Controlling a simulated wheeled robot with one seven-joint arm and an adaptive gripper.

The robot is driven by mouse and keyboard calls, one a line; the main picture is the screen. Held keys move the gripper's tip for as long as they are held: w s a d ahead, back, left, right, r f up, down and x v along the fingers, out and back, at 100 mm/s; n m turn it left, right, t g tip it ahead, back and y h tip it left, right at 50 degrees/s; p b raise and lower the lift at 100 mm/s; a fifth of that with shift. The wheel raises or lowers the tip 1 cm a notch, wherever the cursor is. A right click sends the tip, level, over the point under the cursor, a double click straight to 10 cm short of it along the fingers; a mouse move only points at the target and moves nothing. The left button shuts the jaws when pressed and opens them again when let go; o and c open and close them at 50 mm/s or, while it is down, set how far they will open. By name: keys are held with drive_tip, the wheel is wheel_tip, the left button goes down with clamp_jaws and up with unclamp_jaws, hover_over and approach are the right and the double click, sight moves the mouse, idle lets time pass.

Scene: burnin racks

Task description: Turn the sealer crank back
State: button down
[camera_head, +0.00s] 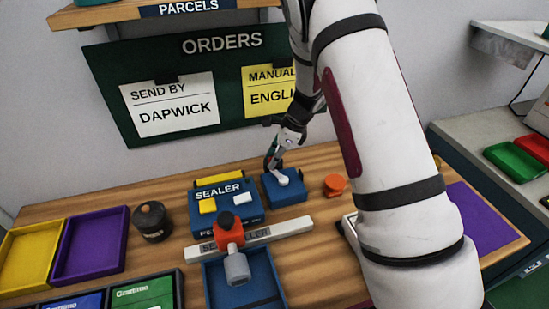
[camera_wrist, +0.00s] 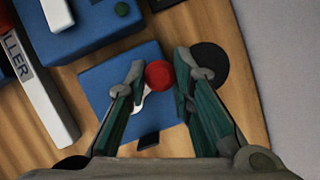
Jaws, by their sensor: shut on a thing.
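The sealer crank shows in the wrist view as a red knob (camera_wrist: 159,74) on a pale arm (camera_wrist: 141,103), mounted on a blue box (camera_wrist: 97,92). In the head view this box (camera_head: 298,196) stands right of the sealer unit (camera_head: 236,213), with a pale crank arm (camera_head: 283,179) on top. My gripper (camera_wrist: 163,80) is shut on the red knob, one finger on each side. In the head view my gripper (camera_head: 271,162) reaches down to the back of the box, and the knob is hidden there.
An orange stamp-like piece (camera_head: 334,184) stands close right of the box. A long pale bar (camera_head: 290,228) with a red block (camera_head: 229,235) lies in front. A black round thing (camera_wrist: 208,65) is beside my fingers. The wall with the order board (camera_head: 110,62) is behind.

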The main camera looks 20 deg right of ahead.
drive_tip(key=n, duration=0.1)
drive_tip(key=a+n+g+b, duration=0.1)
drive_tip(key=shift+s+n, duration=0.1)
drive_tip(key=shift+n, duration=0.2)
drive_tip(key=n+b, duration=0.1)
drive_tip(key=n, duration=0.1)
drive_tip(key=s+a+n+g+b, duration=0.1)
drive_tip(key=shift+a+n+g, duration=0.1)
drive_tip(key=shift+n+g, duration=0.2)
drive_tip(key=shift+n, duration=0.1)
drive_tip(key=n, duration=0.1)
drive_tip(key=s+n+g+b, duration=0.1)
drive_tip(key=n, duration=0.1)
drive_tip(key=shift+s+a, duration=0.15)
drive_tip(key=shift+a, duration=0.25)
drive_tip(key=shift+s+a+n+g+h, duration=0.1)
drive_tip(key=shift+s+n+g+h, duration=0.25)
drive_tip(key=shift+n, duration=0.65)
drive_tip(key=shift+s+a+n+g+h, duration=0.2)
drive_tip(key=shift+s+n, duration=0.25)
drive_tip(key=shift+n, duration=0.55)
drive_tip(key=shift+d+g, duration=0.1)
drive_tip(key=shift+g, duration=0.15)
drive_tip(key=c, duration=1.4)
unclamp_jaws()
drive_tip(key=shift+s, duration=0.1)
drive_tip(key=shift+o, duration=0.2)
drive_tip(key=shift+r, duration=0.1)
